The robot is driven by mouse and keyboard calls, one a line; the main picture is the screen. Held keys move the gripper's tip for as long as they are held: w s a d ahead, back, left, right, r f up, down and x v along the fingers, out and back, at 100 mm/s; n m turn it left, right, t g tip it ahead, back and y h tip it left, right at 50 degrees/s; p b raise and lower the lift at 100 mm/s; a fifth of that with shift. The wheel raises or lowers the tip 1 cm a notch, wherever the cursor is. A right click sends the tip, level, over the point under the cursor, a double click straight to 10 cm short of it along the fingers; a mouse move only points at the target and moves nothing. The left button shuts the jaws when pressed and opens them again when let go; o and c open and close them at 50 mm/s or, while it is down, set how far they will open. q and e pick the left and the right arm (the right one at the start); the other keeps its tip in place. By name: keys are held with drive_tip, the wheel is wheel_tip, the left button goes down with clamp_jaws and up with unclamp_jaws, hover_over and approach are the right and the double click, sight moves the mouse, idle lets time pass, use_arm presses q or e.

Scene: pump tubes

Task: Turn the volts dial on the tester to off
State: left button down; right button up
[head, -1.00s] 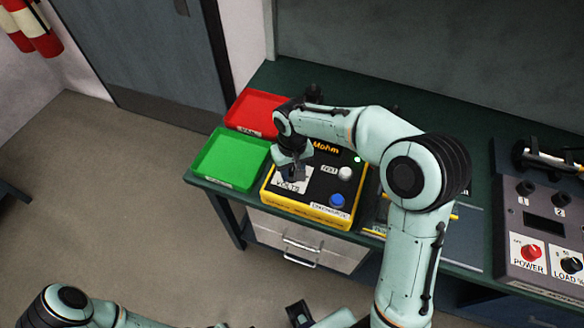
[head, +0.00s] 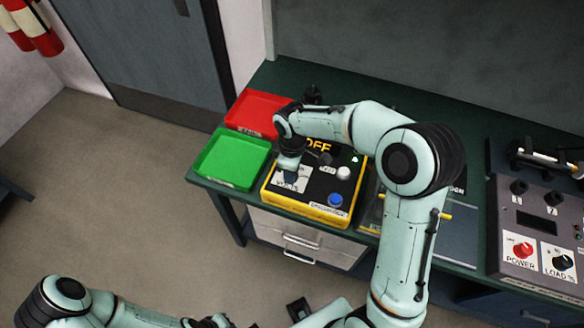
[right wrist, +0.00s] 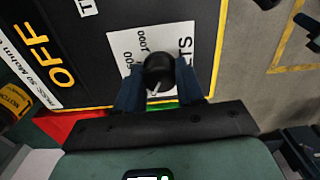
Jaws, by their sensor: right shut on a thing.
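The tester (head: 315,212) is a black-topped box with yellow edges on the green bench. Its display reads OFF in orange (head: 318,147), also seen in the right wrist view (right wrist: 48,54). The black volts dial (right wrist: 160,70) sits on a white label (right wrist: 181,45) with partly covered numbers and letters. My right gripper (right wrist: 160,88) is shut on the dial, one finger on each side. In the head view my right gripper (head: 290,178) is over the label and mostly hides the dial. My left arm is at the bottom left; its fingers cannot be made out.
A green tray (head: 228,160) and a red tray (head: 252,112) stand left of the tester. The tester top also has a white knob (head: 344,173) and a blue knob (head: 335,200). A grey power unit (head: 545,225) stands at the right.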

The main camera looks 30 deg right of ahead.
use_arm(q)
drive_tip(key=shift+w+r, duration=0.15)
drive_tip(key=shift+r, duration=0.1)
use_arm(e)
drive_tip(key=shift+n, duration=0.9)
drive_tip(key=o, duration=1)
drive_tip(key=shift+o, duration=0.2)
use_arm(q)
drive_tip(key=shift+w+r+p, duration=0.7)
drive_tip(key=shift+r+p, duration=0.2)
drive_tip(key=shift+r, duration=0.05)
use_arm(e)
wheel_tip(320, 180, up, 13)
drive_tip(key=shift+r, duration=0.2)
